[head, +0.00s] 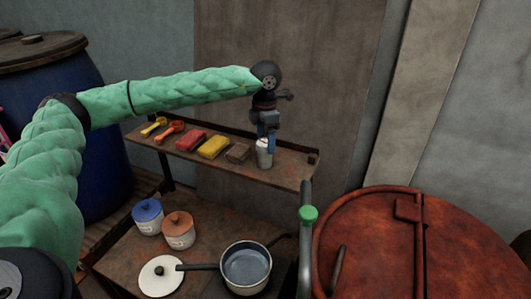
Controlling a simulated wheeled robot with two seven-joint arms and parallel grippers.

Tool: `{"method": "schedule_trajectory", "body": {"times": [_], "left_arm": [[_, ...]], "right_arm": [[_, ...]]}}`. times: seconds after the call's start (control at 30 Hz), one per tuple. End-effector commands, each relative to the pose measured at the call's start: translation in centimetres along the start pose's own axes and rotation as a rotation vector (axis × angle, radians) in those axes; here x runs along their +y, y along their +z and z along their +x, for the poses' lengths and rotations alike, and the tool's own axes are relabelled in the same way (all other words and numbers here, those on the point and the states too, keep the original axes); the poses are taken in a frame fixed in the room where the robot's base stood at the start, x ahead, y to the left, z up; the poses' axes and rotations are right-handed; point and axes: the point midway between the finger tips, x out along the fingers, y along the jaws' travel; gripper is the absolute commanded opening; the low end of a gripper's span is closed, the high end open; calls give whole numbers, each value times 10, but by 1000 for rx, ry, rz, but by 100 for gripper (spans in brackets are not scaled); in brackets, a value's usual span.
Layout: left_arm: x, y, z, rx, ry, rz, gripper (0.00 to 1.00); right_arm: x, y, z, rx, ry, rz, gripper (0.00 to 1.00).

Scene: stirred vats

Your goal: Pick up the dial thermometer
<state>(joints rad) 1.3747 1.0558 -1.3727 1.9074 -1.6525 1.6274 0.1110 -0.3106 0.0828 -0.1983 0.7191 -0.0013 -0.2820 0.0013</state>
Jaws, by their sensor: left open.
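I cannot make out the dial thermometer for sure. A small pale cup (264,158) stands on the rusty shelf (290,172) near its right end. My left gripper (268,143) points down right at this cup, with blue fingers at or just above its rim. The gripper is open. It covers the top of the cup, so what stands in the cup is hidden. I cannot tell whether the fingers touch anything. My right gripper is not in the picture.
On the shelf, left of the cup, lie a yellow scoop (154,127), an orange scoop (170,132), and red (190,141), yellow (213,147) and brown (238,153) blocks. Below are two lidded jars, a white lid and a pan (246,270). A rusty vat (380,240) stands right.

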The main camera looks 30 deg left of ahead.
Motion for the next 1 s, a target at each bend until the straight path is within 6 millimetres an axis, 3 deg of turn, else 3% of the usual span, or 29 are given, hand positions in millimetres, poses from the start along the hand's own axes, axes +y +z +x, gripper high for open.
{"method": "schedule_trajectory", "body": {"times": [0.23,0.57,0.6,0.87,1.0], "left_arm": [[-3,-3,33,1,-1,-1,77],[-3,-3,40,0,0,-1,77],[-3,-3,40,0,0,-1,76],[-3,-3,40,0,0,-1,25],[-3,-3,40,0,0,-1,25]], "right_arm": [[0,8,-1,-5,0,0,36],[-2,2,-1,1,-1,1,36],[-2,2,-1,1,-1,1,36],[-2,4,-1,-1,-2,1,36],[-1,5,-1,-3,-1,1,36]]}}
